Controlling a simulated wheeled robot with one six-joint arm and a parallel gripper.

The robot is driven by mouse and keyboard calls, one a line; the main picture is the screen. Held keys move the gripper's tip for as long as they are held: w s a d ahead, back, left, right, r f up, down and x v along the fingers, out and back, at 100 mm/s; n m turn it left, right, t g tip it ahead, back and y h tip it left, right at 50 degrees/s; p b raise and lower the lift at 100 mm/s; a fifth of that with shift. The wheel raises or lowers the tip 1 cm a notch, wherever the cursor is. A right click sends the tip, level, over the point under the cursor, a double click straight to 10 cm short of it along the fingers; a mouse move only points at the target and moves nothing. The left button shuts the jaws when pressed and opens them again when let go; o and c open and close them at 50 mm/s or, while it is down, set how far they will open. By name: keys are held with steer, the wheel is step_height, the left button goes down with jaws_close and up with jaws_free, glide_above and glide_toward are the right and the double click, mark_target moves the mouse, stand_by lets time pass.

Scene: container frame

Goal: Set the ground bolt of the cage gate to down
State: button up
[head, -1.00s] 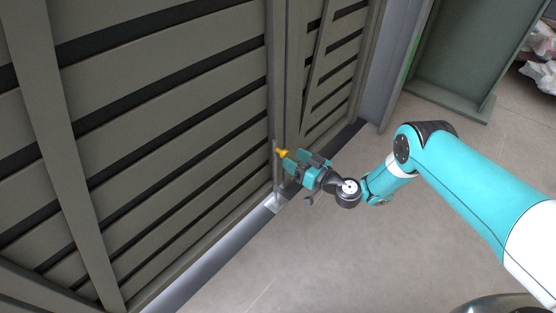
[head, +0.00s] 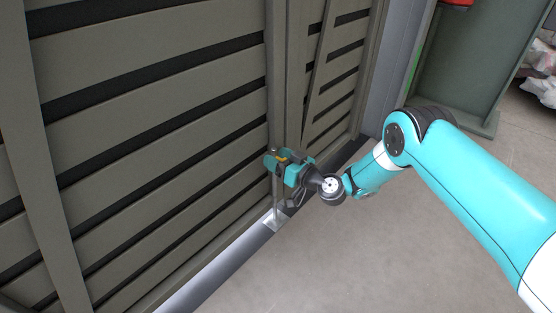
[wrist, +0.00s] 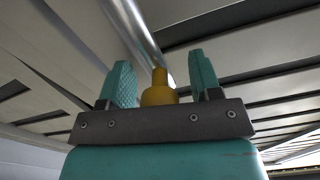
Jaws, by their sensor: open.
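The cage gate (head: 150,110) is made of grey-olive slatted panels. Its ground bolt is a silver rod (wrist: 128,28) with a yellow knob (wrist: 158,88). In the head view a bit of the yellow knob (head: 282,157) shows at my gripper, and the rod is mostly hidden there. My gripper (head: 274,159) is at the gate's edge post, low down. In the wrist view my gripper (wrist: 162,78) is open, its teal fingers on either side of the knob, with a gap visible on each side. A pale metal plate (head: 273,220) lies on the floor rail below.
A grey floor rail (head: 215,270) runs along the gate's foot. A second slatted panel (head: 335,75) stands to the right of the post. A green-grey steel frame (head: 455,75) stands at the upper right. The concrete floor (head: 350,255) in front is clear.

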jaws_close()
step_height(320, 180, down, 4)
steer(key=shift+f+b, duration=0.15)
steer(key=shift+b, duration=1.1)
jaws_free()
steer(key=shift+d, duration=0.1)
